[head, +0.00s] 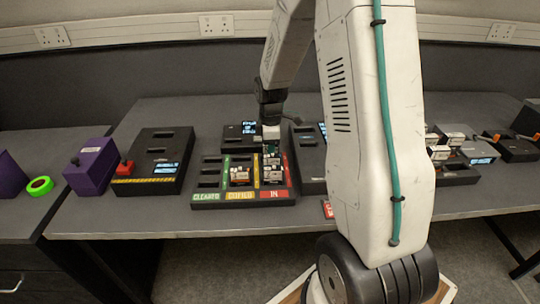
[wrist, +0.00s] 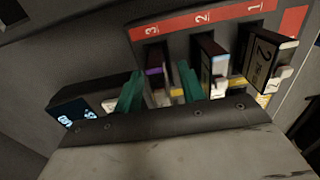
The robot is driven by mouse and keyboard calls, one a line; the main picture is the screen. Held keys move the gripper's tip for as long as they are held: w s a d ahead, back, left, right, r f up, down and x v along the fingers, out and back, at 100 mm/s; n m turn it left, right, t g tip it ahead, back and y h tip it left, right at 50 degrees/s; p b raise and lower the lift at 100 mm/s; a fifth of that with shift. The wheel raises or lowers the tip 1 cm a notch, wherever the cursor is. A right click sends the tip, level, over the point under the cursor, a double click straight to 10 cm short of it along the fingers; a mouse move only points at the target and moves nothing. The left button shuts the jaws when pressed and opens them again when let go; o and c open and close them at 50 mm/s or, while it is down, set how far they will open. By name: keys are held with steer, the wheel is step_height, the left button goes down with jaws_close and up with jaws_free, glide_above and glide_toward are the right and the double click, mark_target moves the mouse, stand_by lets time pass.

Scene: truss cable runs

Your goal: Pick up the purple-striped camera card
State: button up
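The purple-striped camera card (wrist: 154,78) stands in the slot marked 3 of the red lane, in the wrist view. A purple band shows at its top, and its lower part is hidden by my gripper. My gripper (wrist: 159,90) has its two green fingers on either side of this card, with a gap visible on the right. The fingers look open, not pressed on it. In the head view my gripper (head: 271,138) points down over the red IN lane of the card tray (head: 212,197). I cannot make out the purple stripe there.
A blue-striped card (wrist: 214,65) stands in slot 2, close right of my right finger. A black-topped card (wrist: 270,60) stands in slot 1. A dark box with a lit screen (wrist: 78,110) lies to the left. A purple box (head: 92,166) stands further left.

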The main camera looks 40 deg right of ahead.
jaws_close()
